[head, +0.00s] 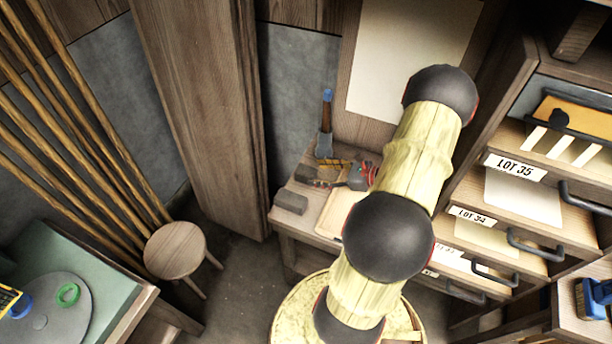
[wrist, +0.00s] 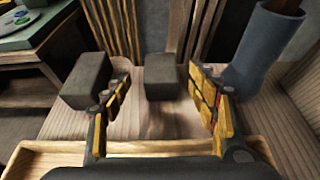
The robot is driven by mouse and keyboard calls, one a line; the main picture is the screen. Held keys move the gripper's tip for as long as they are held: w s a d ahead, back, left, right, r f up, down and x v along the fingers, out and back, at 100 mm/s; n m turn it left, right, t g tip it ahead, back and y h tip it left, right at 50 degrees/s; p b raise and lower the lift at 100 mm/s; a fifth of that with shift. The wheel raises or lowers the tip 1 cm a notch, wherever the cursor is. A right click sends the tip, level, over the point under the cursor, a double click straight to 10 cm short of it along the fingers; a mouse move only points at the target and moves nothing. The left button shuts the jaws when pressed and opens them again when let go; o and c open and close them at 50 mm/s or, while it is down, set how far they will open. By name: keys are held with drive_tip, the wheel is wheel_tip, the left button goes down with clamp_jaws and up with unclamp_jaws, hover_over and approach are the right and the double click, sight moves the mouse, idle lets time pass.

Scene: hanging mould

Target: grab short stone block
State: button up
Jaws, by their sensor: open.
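The short stone block (wrist: 159,77) is a dark grey block on the wooden bench, seen in the wrist view between the fingertips of my gripper (wrist: 162,92). The gripper is open, with yellow-padded fingers left and right of the block and gaps showing on both sides. A longer grey stone block (wrist: 86,78) lies just left of the left finger and is partly hidden by it. In the head view my gripper (head: 330,172) is low over the bench, and the longer block (head: 291,202) shows near the bench's left edge.
A blue-grey tool with a wooden handle (wrist: 262,48) stands close to the right finger; it also shows in the head view (head: 325,142). A shallow wooden tray (wrist: 135,147) lies below the gripper. Drawers (head: 510,215) stand right, a round stool (head: 175,248) left.

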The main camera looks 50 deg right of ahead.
sight(309, 172)
drive_tip(key=b+x, duration=0.2)
drive_tip(key=x, duration=0.4)
drive_tip(key=shift+c, duration=1.3)
drive_tip(key=shift+r, duration=0.1)
clamp_jaws()
